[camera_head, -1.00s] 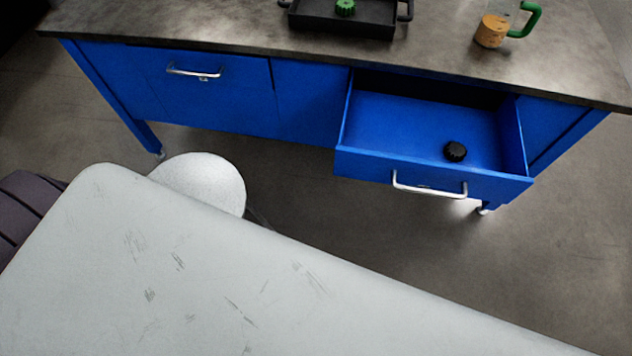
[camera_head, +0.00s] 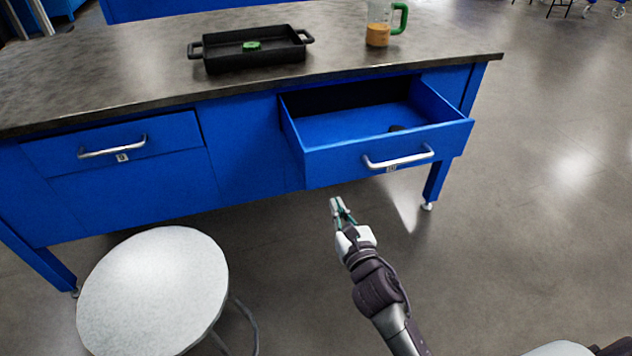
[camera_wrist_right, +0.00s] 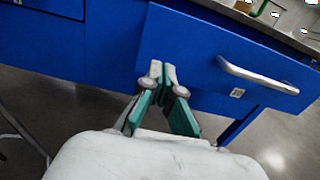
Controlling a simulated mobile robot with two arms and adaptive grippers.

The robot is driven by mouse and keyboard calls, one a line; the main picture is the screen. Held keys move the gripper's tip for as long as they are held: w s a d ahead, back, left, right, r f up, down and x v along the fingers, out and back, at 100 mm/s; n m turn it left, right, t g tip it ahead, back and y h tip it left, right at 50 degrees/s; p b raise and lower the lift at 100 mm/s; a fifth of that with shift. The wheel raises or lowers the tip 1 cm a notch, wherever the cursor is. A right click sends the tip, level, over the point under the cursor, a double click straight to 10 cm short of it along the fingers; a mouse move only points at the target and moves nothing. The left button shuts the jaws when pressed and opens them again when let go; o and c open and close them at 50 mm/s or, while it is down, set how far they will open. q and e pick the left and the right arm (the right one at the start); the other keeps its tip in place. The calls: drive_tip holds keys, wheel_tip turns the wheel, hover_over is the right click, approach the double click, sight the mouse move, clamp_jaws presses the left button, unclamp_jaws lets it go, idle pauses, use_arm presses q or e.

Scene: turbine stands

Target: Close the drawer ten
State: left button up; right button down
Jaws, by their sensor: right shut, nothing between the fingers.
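My right gripper (camera_head: 338,203) is shut and empty, below and left of the handle in the head view. In the right wrist view the gripper (camera_wrist_right: 160,72) shows before the blue drawer front (camera_wrist_right: 205,65), left of the handle (camera_wrist_right: 258,78); I cannot tell whether it touches. My left gripper is not in view.
A shut drawer (camera_head: 115,148) is on the left of the bench. A white round stool (camera_head: 155,290) stands in front of it. On the worktop are a black tray (camera_head: 255,62) and a jug with a green handle (camera_head: 380,30).

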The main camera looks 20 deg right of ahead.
sight(319, 169)
drive_tip(key=w, duration=0.9)
drive_tip(key=shift+w+a+b, duration=0.25)
drive_tip(key=shift+w+b, duration=0.15)
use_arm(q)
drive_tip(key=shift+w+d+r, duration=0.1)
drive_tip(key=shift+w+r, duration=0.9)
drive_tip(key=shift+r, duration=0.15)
use_arm(e)
drive_tip(key=shift+w, duration=0.55)
